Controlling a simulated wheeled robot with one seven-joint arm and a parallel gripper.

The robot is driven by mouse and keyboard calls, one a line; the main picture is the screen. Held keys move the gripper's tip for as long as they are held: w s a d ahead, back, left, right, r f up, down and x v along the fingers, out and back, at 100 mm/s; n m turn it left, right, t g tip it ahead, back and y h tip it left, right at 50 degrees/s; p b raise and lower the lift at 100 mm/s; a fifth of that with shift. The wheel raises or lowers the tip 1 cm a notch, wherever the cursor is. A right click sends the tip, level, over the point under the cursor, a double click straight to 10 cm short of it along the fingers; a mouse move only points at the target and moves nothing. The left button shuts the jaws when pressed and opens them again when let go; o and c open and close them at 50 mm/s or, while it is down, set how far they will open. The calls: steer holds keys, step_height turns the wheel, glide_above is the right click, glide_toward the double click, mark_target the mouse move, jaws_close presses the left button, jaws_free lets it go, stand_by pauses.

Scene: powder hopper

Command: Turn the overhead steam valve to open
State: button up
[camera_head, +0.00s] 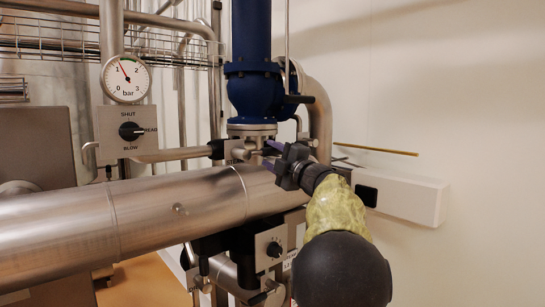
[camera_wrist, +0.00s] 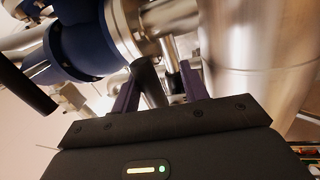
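A blue valve body (camera_head: 254,92) stands on a vertical blue pipe at upper middle in the head view, above a large steel pipe. A short black lever (camera_head: 297,99) sticks out of its right side. My gripper (camera_head: 271,153) reaches in just below the valve's lower flange, its purple fingers pointing left. In the wrist view, my gripper (camera_wrist: 160,88) has its two fingers apart. A dark bar (camera_wrist: 150,82) and a thin metal stem show between or behind them; contact cannot be told. The blue body (camera_wrist: 78,40) is at upper left, with a black handle (camera_wrist: 22,86) beside it.
The large steel pipe (camera_head: 70,225) runs under my gripper. A white box (camera_head: 412,199) is on the right wall. Open space lies at right.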

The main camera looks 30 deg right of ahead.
steer(key=shift+s+d+f, duration=0.1)
steer(key=shift+f, duration=0.15)
steer(key=b+v, duration=0.8)
steer(key=v, duration=0.9)
steer(key=shift+r, duration=0.2)
